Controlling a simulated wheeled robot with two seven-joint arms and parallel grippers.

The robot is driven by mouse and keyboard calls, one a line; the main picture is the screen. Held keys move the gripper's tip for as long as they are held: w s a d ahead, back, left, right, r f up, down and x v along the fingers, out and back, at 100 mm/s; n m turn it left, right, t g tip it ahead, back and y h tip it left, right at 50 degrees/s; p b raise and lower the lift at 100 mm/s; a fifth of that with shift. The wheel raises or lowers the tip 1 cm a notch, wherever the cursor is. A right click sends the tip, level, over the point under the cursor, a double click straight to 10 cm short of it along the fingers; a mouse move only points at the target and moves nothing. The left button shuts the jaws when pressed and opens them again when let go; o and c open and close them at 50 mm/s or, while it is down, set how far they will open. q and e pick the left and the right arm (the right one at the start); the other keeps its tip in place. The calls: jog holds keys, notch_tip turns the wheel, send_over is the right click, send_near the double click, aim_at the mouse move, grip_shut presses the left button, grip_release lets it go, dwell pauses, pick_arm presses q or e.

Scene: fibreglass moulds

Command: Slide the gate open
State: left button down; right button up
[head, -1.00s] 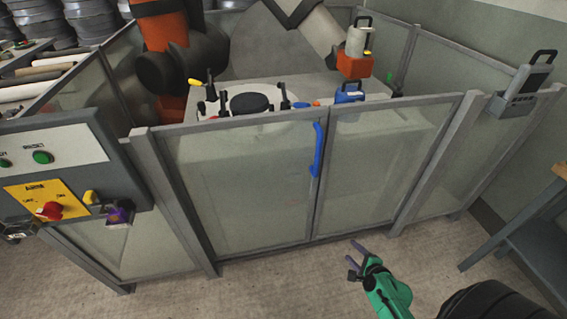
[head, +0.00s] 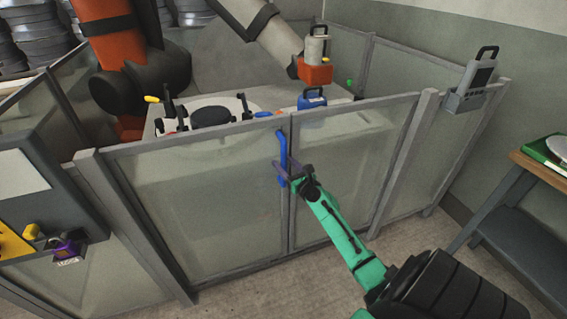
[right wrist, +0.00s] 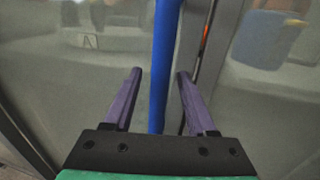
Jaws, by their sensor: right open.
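The gate (head: 210,215) is a pair of grey-framed clear panels meeting at a middle post, and it stands closed. A blue vertical handle (head: 282,150) is fixed by the seam on the left panel. My right gripper (head: 287,170) is at the lower part of the handle. In the right wrist view the blue handle (right wrist: 162,70) runs upright between the two purple fingers of my right gripper (right wrist: 158,88), which are open with gaps on both sides. My left gripper is not in view.
A control box (head: 45,185) with a purple padlock (head: 66,248) stands at the left. An orange robot arm (head: 105,45) and a worktable are behind the fence. A pendant (head: 480,75) hangs on the right. A bench (head: 540,165) stands at far right. Floor before the gate is clear.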

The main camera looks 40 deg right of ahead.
jog(key=shift+w, duration=0.35)
grip_shut()
dwell(1.2)
